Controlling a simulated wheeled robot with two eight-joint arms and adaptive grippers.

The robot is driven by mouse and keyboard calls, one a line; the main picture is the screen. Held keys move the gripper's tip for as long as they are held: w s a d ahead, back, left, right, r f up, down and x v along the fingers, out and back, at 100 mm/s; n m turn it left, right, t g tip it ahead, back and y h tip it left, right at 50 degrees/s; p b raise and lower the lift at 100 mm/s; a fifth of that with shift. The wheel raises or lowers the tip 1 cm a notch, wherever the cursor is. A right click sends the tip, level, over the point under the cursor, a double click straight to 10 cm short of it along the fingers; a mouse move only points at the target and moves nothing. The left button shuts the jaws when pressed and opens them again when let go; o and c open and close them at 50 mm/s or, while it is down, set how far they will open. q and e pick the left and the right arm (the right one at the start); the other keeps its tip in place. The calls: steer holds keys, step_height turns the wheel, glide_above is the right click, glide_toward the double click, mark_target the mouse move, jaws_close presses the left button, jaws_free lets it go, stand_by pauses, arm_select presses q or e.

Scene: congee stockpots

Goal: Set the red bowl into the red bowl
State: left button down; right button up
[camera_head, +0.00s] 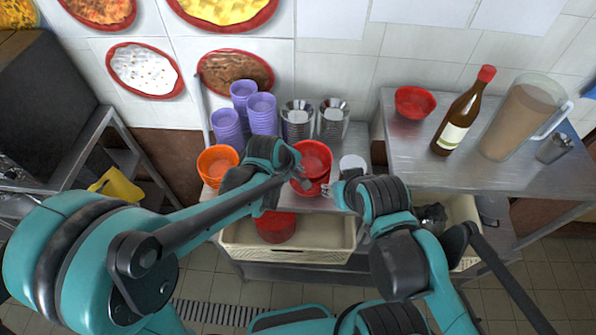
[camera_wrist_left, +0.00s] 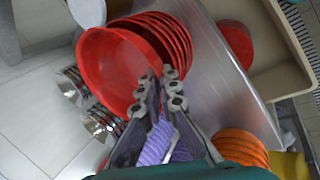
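A red bowl (camera_head: 313,157) is over a stack of red bowls (camera_head: 308,187) on the middle counter. In the left wrist view this bowl (camera_wrist_left: 104,72) is tilted and stands out from the nested stack (camera_wrist_left: 167,32). My left gripper (camera_head: 299,176) is at the bowl's near-left side. In the wrist view its fingertips (camera_wrist_left: 158,84) are close together on the rim, one on each side. Whether the bowl's underside touches the stack is hidden. My right gripper (camera_head: 334,192) is just right of the stack; its finger gap is unclear.
Orange bowls (camera_head: 217,161), purple bowl stacks (camera_head: 262,112) and metal cups (camera_head: 297,120) stand around the stack. A crate (camera_head: 330,243) below holds red bowls (camera_head: 276,226). The right shelf holds another red bowl (camera_head: 415,102), a bottle (camera_head: 461,115) and a pitcher (camera_head: 520,115).

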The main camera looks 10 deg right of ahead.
arm_select(q)
steer(key=c, duration=1.6)
jaws_free()
steer(key=shift+c, duration=0.2)
steer(key=v, duration=1.2)
steer(key=s+a+f+m+t+y+b, duration=0.1)
steer(key=s+a+f+m+b, duration=0.2)
steer(key=a+f+b, duration=0.5)
steer(key=s+a+f+m+t+y+b, duration=0.1)
steer(key=s+a+f+m+b, duration=0.1)
steer(key=a+f+b, duration=0.6)
steer(key=s+a+f+m+t+y+b, duration=0.1)
steer(key=a+f+b, duration=0.7)
steer(key=f+b, duration=0.8)
steer(key=s+m+y, duration=0.1)
steer(key=s+m, duration=0.1)
steer(key=s, duration=0.1)
steer(key=shift+a+f+m, duration=0.15)
steer(key=shift+a+m, duration=0.1)
steer(key=shift+m, duration=0.05)
